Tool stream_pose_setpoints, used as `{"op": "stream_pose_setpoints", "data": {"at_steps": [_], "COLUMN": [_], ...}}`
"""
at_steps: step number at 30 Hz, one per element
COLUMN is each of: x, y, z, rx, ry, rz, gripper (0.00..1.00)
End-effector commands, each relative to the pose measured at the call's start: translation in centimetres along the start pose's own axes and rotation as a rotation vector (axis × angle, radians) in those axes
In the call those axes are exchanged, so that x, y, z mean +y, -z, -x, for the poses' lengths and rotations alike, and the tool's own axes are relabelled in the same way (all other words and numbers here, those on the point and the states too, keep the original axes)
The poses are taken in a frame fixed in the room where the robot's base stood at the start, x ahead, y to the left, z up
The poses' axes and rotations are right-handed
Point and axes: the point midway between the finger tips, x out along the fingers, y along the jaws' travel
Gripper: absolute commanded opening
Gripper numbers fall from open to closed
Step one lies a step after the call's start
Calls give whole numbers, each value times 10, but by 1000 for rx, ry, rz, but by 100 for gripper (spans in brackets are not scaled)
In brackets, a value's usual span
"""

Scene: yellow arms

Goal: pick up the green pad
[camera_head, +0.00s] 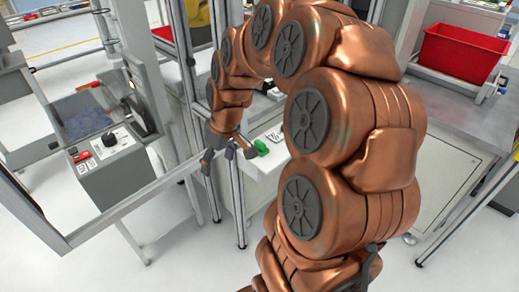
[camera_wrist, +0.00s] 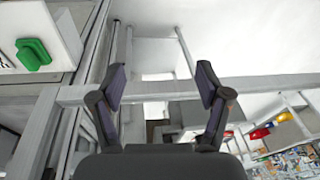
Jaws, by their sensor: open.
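The green pad (camera_head: 261,147) lies on a small white shelf (camera_head: 266,164), near the shelf's left end in the head view. In the wrist view the green pad (camera_wrist: 33,55) is at the upper left, on the white surface near its edge. My gripper (camera_head: 226,152) is just left of the pad in the head view, apart from it as far as I can tell. In the wrist view my gripper (camera_wrist: 160,80) has its two dark fingers spread, with nothing between them. The pad is off to the left of both fingers there.
Metal frame posts and bars (camera_wrist: 230,88) run close around my gripper. A grey control panel (camera_head: 115,160) with buttons stands at the left. A red bin (camera_head: 458,55) sits on a grey bench at the upper right. White floor is open below the shelf.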

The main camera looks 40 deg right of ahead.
Motion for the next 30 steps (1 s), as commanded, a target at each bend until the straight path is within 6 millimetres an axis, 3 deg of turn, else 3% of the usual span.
{"op": "stream_pose_setpoints", "data": {"at_steps": [4, 9, 12, 15, 20, 30], "x": [71, 153, 193, 221, 242, 246], "y": [19, 23, 18, 12, 7, 11], "z": [-14, -28, -33, -38, -41, -65], "rx": [77, 150, 180, 196, 209, 208], "ry": [-21, -68, -99, -122, -142, -143], "rz": [-25, -55, -71, -82, -90, -88], "gripper": [76, 76, 76, 76, 76, 76]}}
